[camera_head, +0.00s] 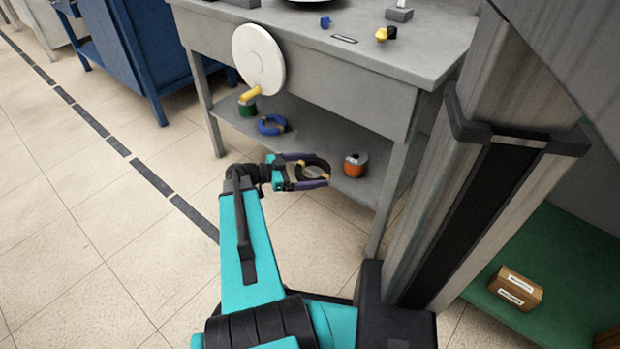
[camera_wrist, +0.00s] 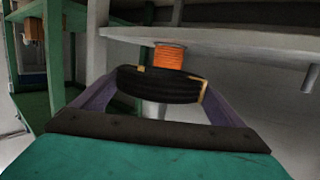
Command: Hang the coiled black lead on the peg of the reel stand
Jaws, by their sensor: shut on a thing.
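The coiled black lead (camera_head: 319,162) is a black ring with yellowish bands, and it also shows in the wrist view (camera_wrist: 155,85). My gripper (camera_head: 312,172) is shut on it, with one purple finger at each side of the coil in the wrist view. It holds the coil in front of the workbench's lower shelf. The peg is up and to the left of my gripper, apart from the coil, and bears no coil.
The grey workbench (camera_head: 390,68) has a lower shelf (camera_head: 310,150) with a green spool (camera_head: 247,108), a blue coil (camera_head: 271,125) and an orange spool (camera_head: 355,165). A bench leg (camera_head: 384,212) stands right of my gripper. The floor at left is clear.

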